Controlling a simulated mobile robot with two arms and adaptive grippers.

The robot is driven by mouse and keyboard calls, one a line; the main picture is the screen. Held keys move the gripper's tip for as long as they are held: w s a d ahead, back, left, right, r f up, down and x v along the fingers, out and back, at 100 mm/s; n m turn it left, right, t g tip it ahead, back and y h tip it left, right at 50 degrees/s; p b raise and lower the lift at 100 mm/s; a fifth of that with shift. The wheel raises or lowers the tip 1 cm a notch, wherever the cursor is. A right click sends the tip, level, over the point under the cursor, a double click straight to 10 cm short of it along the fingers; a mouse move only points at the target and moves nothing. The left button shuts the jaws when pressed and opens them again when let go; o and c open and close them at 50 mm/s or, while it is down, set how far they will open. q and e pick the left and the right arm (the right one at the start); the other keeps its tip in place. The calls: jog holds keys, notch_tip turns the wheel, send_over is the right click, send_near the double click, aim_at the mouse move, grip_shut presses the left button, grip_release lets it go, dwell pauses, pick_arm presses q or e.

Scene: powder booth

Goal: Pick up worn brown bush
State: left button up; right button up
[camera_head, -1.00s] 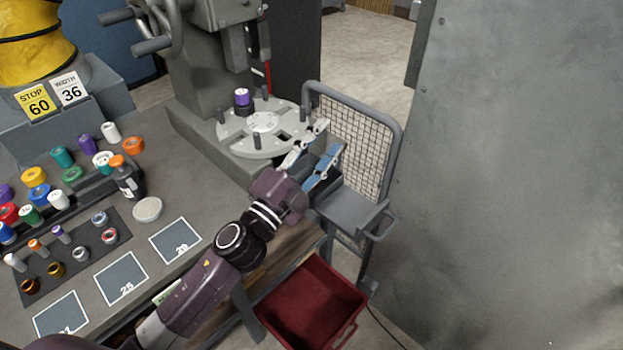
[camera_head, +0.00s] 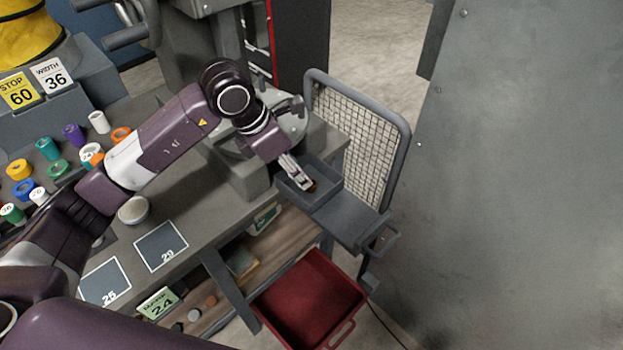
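My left gripper (camera_head: 302,182) reaches into a small grey bin (camera_head: 327,190) on the ledge of the mesh-backed stand. Its fingers point down and to the right, and I cannot tell how far apart they are. A small brown piece (camera_head: 314,187), perhaps the worn brown bush, shows at the fingertips inside the bin. Most of it is hidden, and I cannot tell whether the fingers touch it. My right gripper is not in view.
The stand's mesh back (camera_head: 370,150) rises behind the bin. A red crate (camera_head: 312,300) is below on the floor. Coloured bushes, including a green one (camera_head: 57,168), stand on the bench at left. A large grey panel (camera_head: 520,180) fills the right side.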

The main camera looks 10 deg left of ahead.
aim_at(307, 191)
pick_arm(q)
jog(key=shift+w+a+f, duration=0.1)
jog(key=shift+a+f, duration=0.1)
jog(key=shift+p+x, duration=0.5)
jog(key=shift+x, duration=0.35)
jog(key=shift+w+d+f, duration=0.1)
jog(key=shift+d+f, duration=0.15)
jog(key=shift+f, duration=0.05)
jog(key=p+x, duration=0.2)
jog(key=x, duration=0.1)
jog(key=shift+w+d+f, duration=0.15)
jog(key=shift+w+f, duration=0.1)
jog(key=shift+w, duration=0.05)
jog(key=shift+w+d+f, duration=0.1)
jog(key=shift+w+f, duration=0.05)
jog(key=shift+f, duration=0.35)
grip_shut()
